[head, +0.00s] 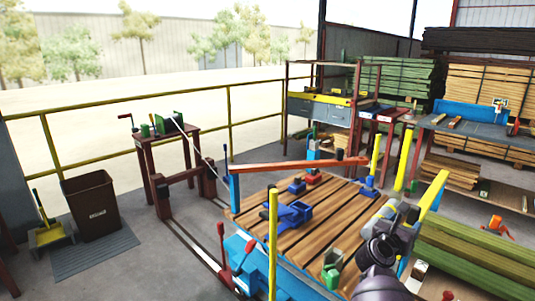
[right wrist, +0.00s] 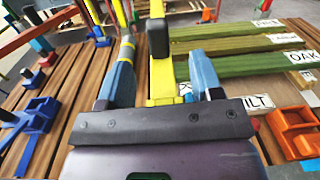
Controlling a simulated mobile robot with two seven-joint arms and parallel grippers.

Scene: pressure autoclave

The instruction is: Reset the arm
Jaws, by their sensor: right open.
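A long orange-red arm (head: 300,165) lies across the far side of the slatted wooden table (head: 320,215), from a blue post at its left end. A yellow bar (head: 436,190) slants up at the table's right side. My right gripper (head: 402,212) is beside this bar, at the table's right edge. In the right wrist view my right gripper (right wrist: 162,78) has its two blue-grey fingers spread apart. A yellow bar (right wrist: 161,78) with a black knob (right wrist: 158,38) appears between or just beyond them; I cannot tell whether they touch it. My left gripper is not in view.
A blue clamp (head: 288,213) sits on the table. A yellow post (head: 273,240) and red-knobbed levers (head: 221,230) stand at its near left. Green planks (head: 470,252) lie to the right.

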